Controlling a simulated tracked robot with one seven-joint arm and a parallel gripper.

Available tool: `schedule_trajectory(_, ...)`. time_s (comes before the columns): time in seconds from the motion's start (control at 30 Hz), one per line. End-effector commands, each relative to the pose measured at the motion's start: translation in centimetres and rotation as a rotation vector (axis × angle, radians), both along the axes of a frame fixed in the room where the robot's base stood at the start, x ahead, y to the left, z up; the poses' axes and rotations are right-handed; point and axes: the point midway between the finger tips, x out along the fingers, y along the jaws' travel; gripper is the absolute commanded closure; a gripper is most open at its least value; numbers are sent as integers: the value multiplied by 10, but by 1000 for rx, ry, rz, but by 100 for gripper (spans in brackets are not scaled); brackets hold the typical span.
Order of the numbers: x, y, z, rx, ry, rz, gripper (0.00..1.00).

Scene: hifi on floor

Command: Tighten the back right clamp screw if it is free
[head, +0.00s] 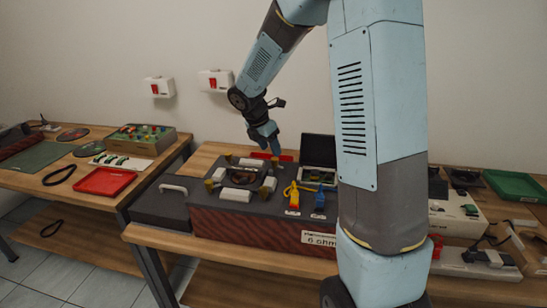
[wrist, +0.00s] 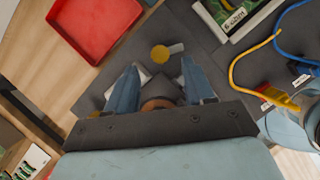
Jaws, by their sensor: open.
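The dark-topped speaker box (head: 262,221) with a reddish front carries several pale clamp bars and brass-coloured screw knobs around a round opening. The back right clamp screw (head: 275,162) is a small brass-coloured knob near the rear of the top. My gripper (head: 270,147) points down just above and behind it. In the wrist view my gripper (wrist: 160,82) is open, with its two blue fingers apart. A round brass-coloured knob (wrist: 160,54) with a grey bar beside it lies just beyond the fingertips. A brownish round part shows between the fingers, partly hidden by my gripper; I cannot tell what it is.
A red tray (wrist: 95,27) lies behind the box. An open black case (head: 319,150) stands to the right, with yellow leads (head: 293,193) and blue leads (head: 319,197) before it. A dark case with a handle (head: 163,203) is at left.

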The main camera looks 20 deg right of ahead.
Motion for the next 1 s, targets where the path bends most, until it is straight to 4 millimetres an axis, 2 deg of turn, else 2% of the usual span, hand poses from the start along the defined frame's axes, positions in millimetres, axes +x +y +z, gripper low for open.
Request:
schedule_trajectory(0.1, 3, -7, -19, 0, 3, 0, 47)
schedule_trajectory(0.3, 7, -15, -41, -1, 3, 0, 47)
schedule_trajectory(0.5, 9, -18, -49, 0, 0, -1, 47)
schedule_trajectory(0.77, 9, -18, -49, 0, 0, 0, 47)
schedule_trajectory(1.0, 9, -18, -49, 0, 0, 0, 70)
